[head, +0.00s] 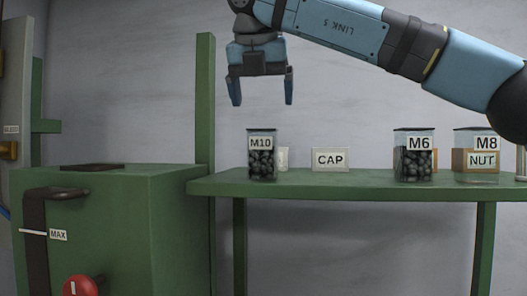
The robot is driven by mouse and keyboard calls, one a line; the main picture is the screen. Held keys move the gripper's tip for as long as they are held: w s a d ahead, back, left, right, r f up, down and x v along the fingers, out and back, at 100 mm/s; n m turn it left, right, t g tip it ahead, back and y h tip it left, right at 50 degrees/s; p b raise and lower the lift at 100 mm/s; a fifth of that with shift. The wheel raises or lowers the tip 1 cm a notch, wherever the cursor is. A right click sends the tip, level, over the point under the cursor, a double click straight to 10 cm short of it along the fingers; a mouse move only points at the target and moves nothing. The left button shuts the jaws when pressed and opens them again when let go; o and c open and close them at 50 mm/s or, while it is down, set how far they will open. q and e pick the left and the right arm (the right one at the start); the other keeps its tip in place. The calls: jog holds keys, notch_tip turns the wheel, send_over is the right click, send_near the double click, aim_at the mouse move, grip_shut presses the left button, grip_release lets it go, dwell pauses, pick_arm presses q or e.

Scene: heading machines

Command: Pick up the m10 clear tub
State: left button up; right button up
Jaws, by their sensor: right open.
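The M10 clear tub (262,158) stands upright on the left part of the green shelf. It has an M10 label near its top and holds dark rounded pieces. My right gripper (262,98) is open and empty, pointing down above the M10 tub, with a clear gap between its fingertips and the tub's rim. My left gripper is not in view.
A CAP sign (330,160) and a partly hidden pale card stand beside the tub on the shelf (350,183). The M6 tub (412,163) and M8 tub (475,166) stand to the right, by a NUT label. A green post (205,120) rises left of the tub, beside a green machine (120,200).

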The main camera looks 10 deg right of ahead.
aim_at(264, 139)
jog(key=x, duration=0.4)
jog(key=shift+w+d+f+p, duration=0.1)
jog(key=shift+w+p, duration=0.2)
jog(key=shift+w+f+p, duration=0.15)
jog(key=shift+f+p, duration=0.15)
jog(key=shift+f, duration=0.05)
jog(key=p+x, duration=0.1)
jog(key=x, duration=0.1)
jog(key=p+x, duration=0.1)
jog(key=x, duration=0.1)
jog(key=shift+f, duration=0.35)
jog(key=shift+w+f, duration=0.15)
jog(key=shift+a, duration=0.2)
jog(key=c, duration=1.3)
jog(key=shift+o, duration=0.2)
jog(key=shift+r, duration=0.2)
